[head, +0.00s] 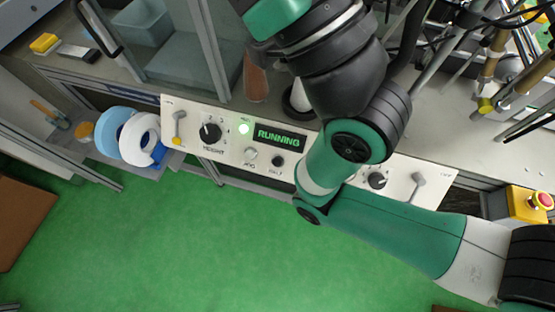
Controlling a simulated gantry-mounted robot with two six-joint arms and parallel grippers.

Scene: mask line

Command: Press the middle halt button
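A pale control panel (222,150) runs along the front of the machine. A small dark round button (278,161) sits on it above a label that seems to read HALT. It lies just below a display (280,138) showing RUNNING in green. My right arm comes in from the right and crosses the panel just right of the dark button, hiding part of the panel. The button itself is uncovered. Neither of my grippers shows.
A black HEIGHT dial (210,132) and a lever (178,128) are at the panel's left. Another dial (377,180) and lever (414,186) are at its right. A red button on a yellow box (541,201) is at far right. White and blue rolls (134,136) stand left. The green floor is clear.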

